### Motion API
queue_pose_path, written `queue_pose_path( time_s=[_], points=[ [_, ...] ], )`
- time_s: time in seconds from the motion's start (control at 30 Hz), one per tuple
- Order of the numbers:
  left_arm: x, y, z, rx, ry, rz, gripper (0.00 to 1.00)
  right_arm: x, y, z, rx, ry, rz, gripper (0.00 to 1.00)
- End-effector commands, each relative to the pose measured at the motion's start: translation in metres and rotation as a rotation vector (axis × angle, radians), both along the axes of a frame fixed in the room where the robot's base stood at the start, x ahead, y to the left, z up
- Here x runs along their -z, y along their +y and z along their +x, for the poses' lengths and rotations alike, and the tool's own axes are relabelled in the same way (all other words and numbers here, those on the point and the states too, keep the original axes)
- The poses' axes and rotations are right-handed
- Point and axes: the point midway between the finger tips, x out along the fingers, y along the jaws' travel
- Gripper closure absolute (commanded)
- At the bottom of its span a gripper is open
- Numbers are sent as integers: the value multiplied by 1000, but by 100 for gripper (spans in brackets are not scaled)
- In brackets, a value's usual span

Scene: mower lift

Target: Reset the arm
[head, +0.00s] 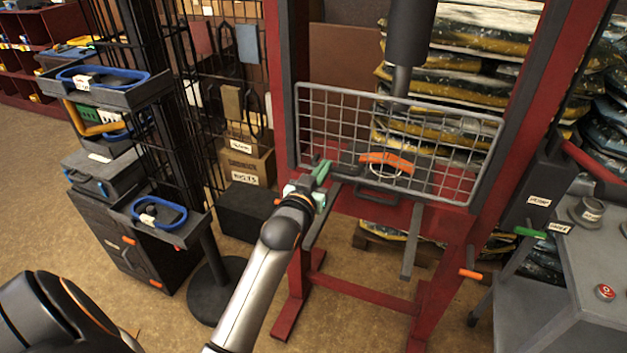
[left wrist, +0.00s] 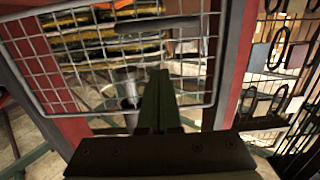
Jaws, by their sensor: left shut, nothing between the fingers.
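My left arm reaches up from the bottom of the head view to the red press frame (head: 280,100). Its left gripper (head: 322,170) has green fingers at the lower left corner of the wire mesh guard (head: 340,125). In the left wrist view the fingers (left wrist: 161,80) are together with nothing between them, in front of the guard (left wrist: 75,55). I cannot tell whether they touch it. An orange handle (head: 387,161) and a dark handle (head: 378,196) show at the guard's lower part. My right gripper is not in view.
A grey bench (head: 570,270) with a red button (head: 605,292) and a green-handled lever (head: 530,232) stands at the right. A black rack with trays (head: 165,225) stands at the left. Stacked bags (head: 470,60) are behind the press. Open floor lies front left.

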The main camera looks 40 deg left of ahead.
Motion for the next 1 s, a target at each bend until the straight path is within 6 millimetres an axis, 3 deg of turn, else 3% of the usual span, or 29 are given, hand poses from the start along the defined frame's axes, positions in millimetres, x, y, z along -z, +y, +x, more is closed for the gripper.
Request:
queue_pose_path(
  time_s=[0.1,0.3,0.67,0.77,0.83,1.0],
  points=[
    [0,-6,-22,0,1,0,100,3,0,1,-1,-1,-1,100],
    [-2,-12,-48,0,1,0,100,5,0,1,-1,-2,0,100],
    [-1,-15,-57,3,5,1,100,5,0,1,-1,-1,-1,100],
    [19,-24,-62,31,48,3,100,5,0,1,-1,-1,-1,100],
    [48,-38,-70,71,108,6,100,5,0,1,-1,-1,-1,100],
    [148,-88,-122,210,325,-1,100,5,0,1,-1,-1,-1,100]
  ],
)
